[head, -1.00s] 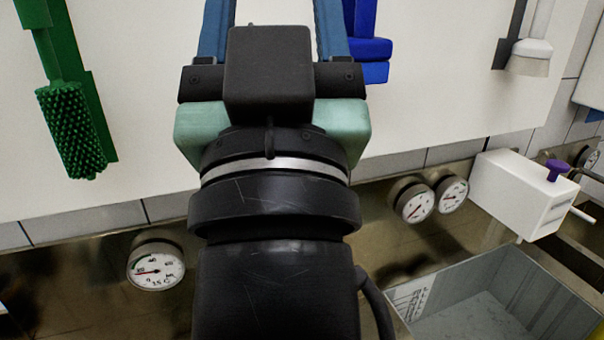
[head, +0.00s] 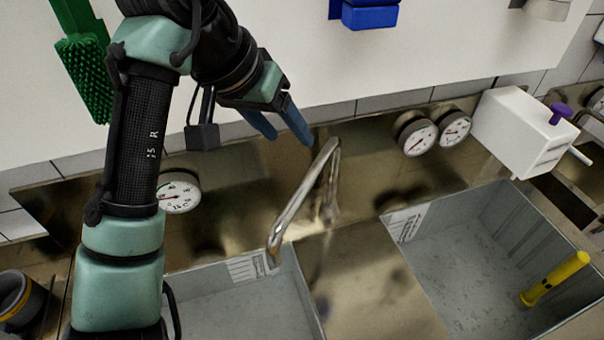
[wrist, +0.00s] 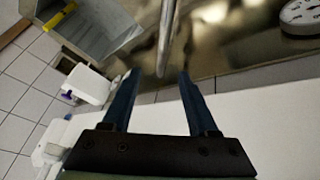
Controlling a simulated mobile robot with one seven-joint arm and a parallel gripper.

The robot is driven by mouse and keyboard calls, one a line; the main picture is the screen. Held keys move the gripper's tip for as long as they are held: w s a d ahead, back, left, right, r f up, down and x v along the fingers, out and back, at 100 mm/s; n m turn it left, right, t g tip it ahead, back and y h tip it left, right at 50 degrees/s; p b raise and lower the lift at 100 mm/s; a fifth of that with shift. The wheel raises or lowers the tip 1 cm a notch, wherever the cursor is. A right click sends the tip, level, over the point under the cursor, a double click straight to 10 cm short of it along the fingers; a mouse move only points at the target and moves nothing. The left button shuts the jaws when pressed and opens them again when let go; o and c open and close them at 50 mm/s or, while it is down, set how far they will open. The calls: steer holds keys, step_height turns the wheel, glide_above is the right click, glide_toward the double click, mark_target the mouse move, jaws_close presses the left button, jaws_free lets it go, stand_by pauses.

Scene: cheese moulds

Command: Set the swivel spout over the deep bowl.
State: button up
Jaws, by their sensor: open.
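The swivel spout (head: 305,195) is a bent shiny metal tube rising from the steel back ledge. Its outlet end hangs over the back right corner of the left bowl (head: 292,275). The right bowl (head: 545,235) shows tall grey walls; I cannot tell surely which bowl is deeper. My gripper (head: 289,138) is open and empty, with its blue fingers pointing down just above and left of the spout's upper bend. In the wrist view the spout (wrist: 168,38) appears between and beyond the fingertips (wrist: 158,75); I see no contact.
Dial gauges (head: 178,194) (head: 416,134) sit along the back ledge. A white box with a purple knob (head: 525,132) stands at right. A yellow-handled tool (head: 556,278) is in the right bowl. A green brush (head: 85,78) and blue tool (head: 370,14) hang on the wall.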

mark_target(305, 180)
steer(key=shift+g, duration=0.5)
steer(key=x, duration=0.4)
steer(key=a+x, duration=0.1)
steer(key=x, duration=0.3)
steer(key=s+f+x, duration=0.1)
steer(key=x, duration=0.3)
steer(key=shift+a+f+b, duration=0.1)
steer(key=shift+a+b, duration=0.15)
steer(key=shift+b, duration=0.1)
jaws_close()
stand_by(0.5)
